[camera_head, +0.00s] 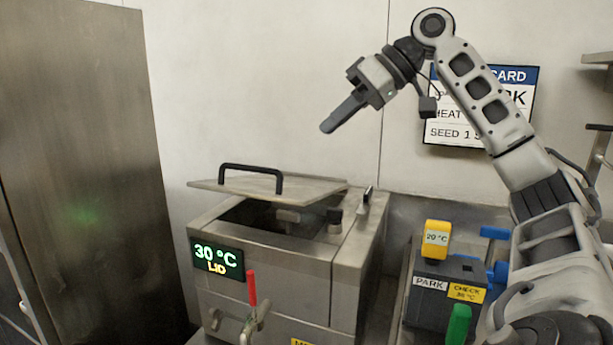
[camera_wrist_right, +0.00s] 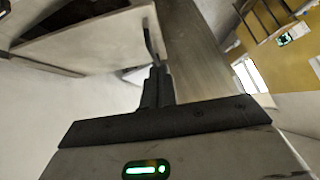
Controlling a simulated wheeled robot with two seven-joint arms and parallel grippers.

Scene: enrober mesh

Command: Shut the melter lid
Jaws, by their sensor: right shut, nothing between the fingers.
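The melter (camera_head: 275,275) is a steel box at the lower centre of the head view. Its lid (camera_head: 310,188), a flat steel plate with a black arched handle (camera_head: 250,168), stands raised above the dark opening (camera_head: 265,218), leaving a gap. The display (camera_head: 216,259) reads 30 °C and LID. My right gripper (camera_head: 328,128) is shut and empty, up in the air above and right of the lid, touching nothing. Its closed fingers (camera_wrist_right: 156,85) show in the right wrist view. My left gripper is out of view.
A red-handled tap (camera_head: 252,290) is on the melter's front. A dark PARK box (camera_head: 440,290) with a yellow 20 °C piece (camera_head: 436,240) stands to the right. A tall steel panel (camera_head: 85,170) is at left. A wall card (camera_head: 455,132) hangs behind my right arm.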

